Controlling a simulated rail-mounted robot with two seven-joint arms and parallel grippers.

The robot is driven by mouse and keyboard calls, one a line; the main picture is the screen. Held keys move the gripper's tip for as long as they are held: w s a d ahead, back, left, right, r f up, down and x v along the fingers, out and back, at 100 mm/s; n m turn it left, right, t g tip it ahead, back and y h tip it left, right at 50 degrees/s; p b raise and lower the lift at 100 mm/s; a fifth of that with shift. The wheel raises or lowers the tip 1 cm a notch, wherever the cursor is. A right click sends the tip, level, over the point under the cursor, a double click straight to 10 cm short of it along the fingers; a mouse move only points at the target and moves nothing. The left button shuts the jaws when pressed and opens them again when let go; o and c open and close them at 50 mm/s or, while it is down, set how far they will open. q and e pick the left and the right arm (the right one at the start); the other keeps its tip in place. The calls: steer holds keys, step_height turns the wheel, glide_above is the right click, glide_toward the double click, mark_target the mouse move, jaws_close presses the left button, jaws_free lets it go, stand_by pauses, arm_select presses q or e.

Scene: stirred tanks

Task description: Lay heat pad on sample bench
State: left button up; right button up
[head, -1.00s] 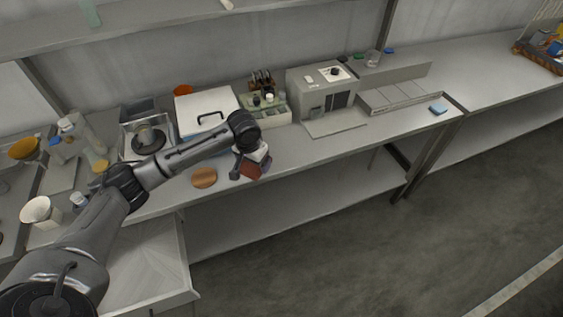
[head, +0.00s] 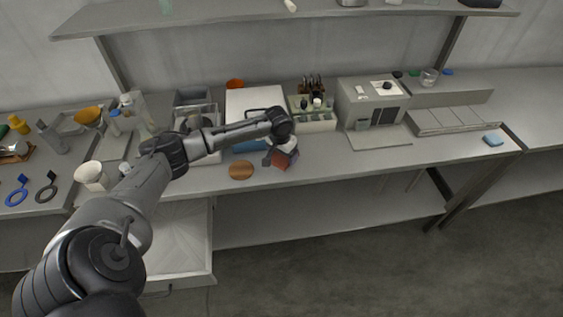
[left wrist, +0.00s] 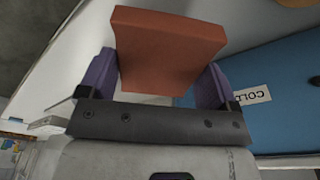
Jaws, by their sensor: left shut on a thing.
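The heat pad is a flat red-orange block (left wrist: 168,50), held between the purple fingers of my left gripper (left wrist: 155,80) in the left wrist view. In the head view the pad is a small reddish patch (head: 281,160) under my left gripper (head: 284,154). It is over the front part of the long grey bench (head: 335,163), right of a round brown disc (head: 241,170). I cannot tell whether the pad touches the bench top. My right gripper is in neither view.
A white-lidded box (head: 255,100) with a blue front stands behind the gripper; its COLD label (left wrist: 252,96) shows in the wrist view. A rack (head: 312,118) and a grey machine (head: 368,100) stand to the right. Bench front is clear right of the gripper.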

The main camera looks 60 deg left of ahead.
mark_target(281, 161)
arm_select(q)
steer(key=shift+s+a+f, duration=0.1)
steer(key=shift+a+f, duration=0.1)
steer(key=shift+a, duration=0.1)
steer(key=shift+f+b, duration=0.45)
steer(key=shift+f, duration=1.6)
steer(key=o, duration=0.7)
steer(key=shift+f, duration=0.1)
steer(key=shift+o, duration=0.2)
